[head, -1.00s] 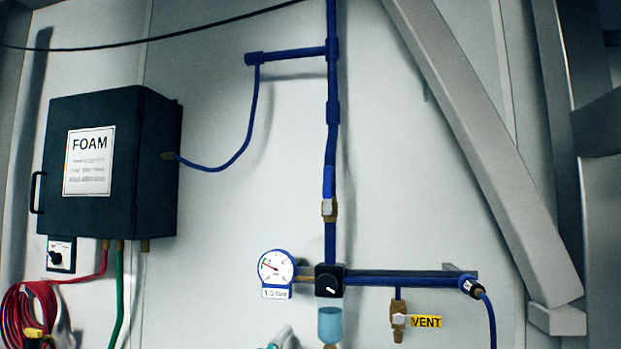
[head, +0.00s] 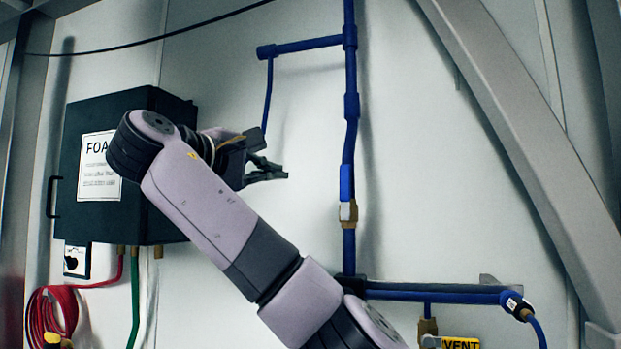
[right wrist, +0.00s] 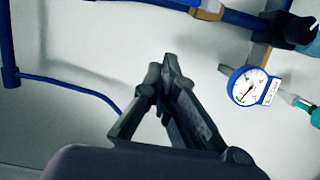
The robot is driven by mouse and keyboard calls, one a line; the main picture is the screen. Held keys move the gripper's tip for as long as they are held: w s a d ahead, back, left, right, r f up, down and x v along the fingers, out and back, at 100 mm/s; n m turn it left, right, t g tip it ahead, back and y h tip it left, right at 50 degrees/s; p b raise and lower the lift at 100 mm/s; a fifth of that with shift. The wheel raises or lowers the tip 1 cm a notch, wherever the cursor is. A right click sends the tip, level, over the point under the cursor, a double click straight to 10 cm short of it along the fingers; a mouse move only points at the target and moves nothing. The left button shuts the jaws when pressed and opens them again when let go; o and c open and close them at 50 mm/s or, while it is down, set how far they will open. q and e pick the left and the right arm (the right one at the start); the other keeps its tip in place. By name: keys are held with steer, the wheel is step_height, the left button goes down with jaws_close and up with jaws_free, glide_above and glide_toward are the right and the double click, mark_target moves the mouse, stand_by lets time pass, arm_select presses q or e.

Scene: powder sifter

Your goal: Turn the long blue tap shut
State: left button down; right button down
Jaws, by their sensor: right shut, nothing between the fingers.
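The long blue tap (head: 346,182) has a blue lever lying upright along the vertical blue pipe, above its brass valve body (head: 348,211). The brass body also shows at the top of the right wrist view (right wrist: 208,10). My right gripper (head: 272,156) is in front of the wall, left of the tap and a little higher, apart from it in the picture. Its fingers show in the right wrist view (right wrist: 168,68), shut with nothing between them. My left gripper is not in view.
A black foam box (head: 95,115) hangs at the left, partly behind my right arm. A pressure gauge (right wrist: 248,87) and black regulator (right wrist: 284,28) sit near the pipe. A yellow VENT tag (head: 461,344) is at lower right. A diagonal grey beam (head: 520,140) stands right.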

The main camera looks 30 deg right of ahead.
mark_target(345, 192)
steer(key=w+d+p, duration=0.1)
steer(key=d+p, duration=0.3)
steer(key=d, duration=0.7)
steer(key=shift+w+d+f, duration=0.15)
steer(key=shift+w, duration=0.1)
steer(key=shift+w, duration=0.1)
